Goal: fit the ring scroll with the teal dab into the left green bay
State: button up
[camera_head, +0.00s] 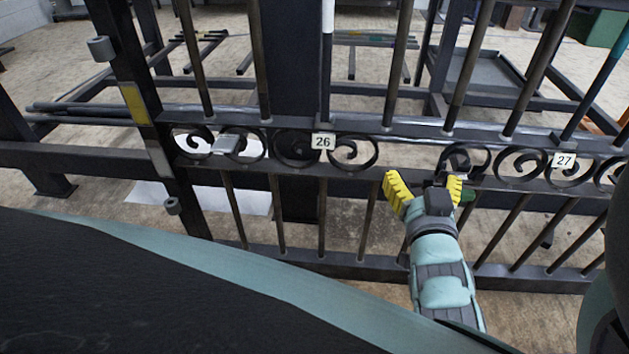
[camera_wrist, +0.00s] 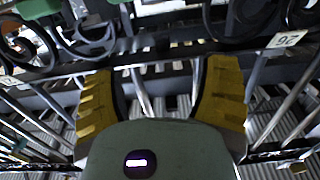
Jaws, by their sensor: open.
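My gripper (camera_head: 425,184) has its yellow fingers spread at the gate's scroll band, right of the plate marked 26. I see nothing held between the fingers; they also show apart in the wrist view (camera_wrist: 161,78). A dark green piece (camera_head: 467,195) shows beside the right finger, partly hidden. I cannot tell which green piece is the left bay. I cannot make out a teal dab on any scroll.
The gate has dark upright bars and two horizontal rails (camera_head: 345,184) with scrolls between them. Plates 26 (camera_head: 323,141) and 27 (camera_head: 564,160) hang on the band. A post (camera_head: 150,115) with a yellow patch stands at left. Metal frames stand on the floor behind.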

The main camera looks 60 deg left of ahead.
jog(key=shift+s+r, duration=0.1)
jog(key=shift+r, duration=1.65)
